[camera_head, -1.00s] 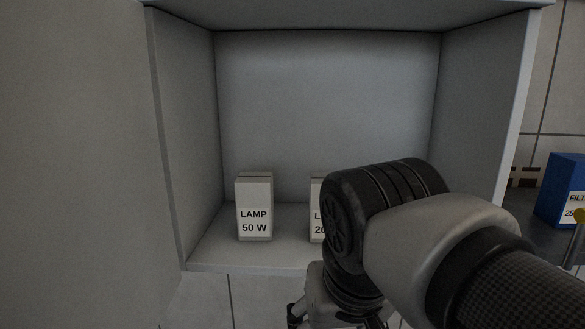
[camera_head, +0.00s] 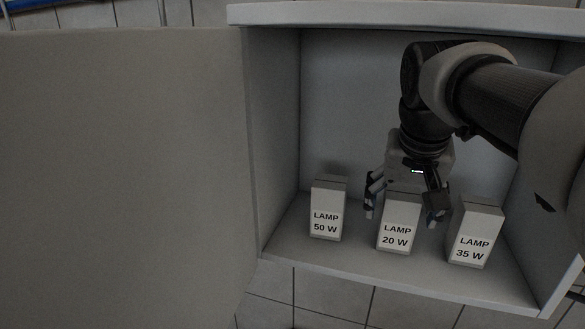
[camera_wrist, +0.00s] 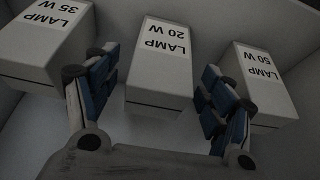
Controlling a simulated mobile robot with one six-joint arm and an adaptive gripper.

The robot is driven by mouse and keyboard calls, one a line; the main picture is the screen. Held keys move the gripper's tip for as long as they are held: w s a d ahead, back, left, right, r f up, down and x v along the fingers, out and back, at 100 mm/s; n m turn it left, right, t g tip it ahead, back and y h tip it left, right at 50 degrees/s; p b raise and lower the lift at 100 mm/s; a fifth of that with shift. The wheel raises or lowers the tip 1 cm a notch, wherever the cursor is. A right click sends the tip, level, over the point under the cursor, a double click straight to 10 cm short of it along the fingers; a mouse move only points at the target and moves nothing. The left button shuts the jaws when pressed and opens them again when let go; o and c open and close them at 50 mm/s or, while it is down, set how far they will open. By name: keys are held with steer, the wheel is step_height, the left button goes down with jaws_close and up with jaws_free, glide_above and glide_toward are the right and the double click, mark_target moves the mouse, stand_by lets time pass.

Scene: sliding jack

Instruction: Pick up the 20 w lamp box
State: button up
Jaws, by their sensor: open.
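The 20 W lamp box (camera_head: 399,222) stands upright on the cabinet floor, in the middle of a row of lamp boxes. My gripper (camera_head: 402,216) is open, with one finger on each side of this box and gaps between fingers and box. In the wrist view the 20 W box (camera_wrist: 160,68) appears upside down between the open fingers of my gripper (camera_wrist: 155,88). Part of the box's top is hidden behind my gripper in the head view.
The 50 W lamp box (camera_head: 327,210) stands to the left and the 35 W lamp box (camera_head: 474,236) to the right, close to my fingers. The cabinet (camera_head: 400,287) has side walls and a top edge around my arm. A large grey panel (camera_head: 120,180) fills the left.

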steer(key=shift+w+d, duration=0.25)
steer(key=shift+w, duration=0.3)
steer(key=x, duration=0.5)
steer(key=shift+w+f, duration=0.1)
steer(key=shift+w, duration=0.1)
steer(key=c, duration=1.1)
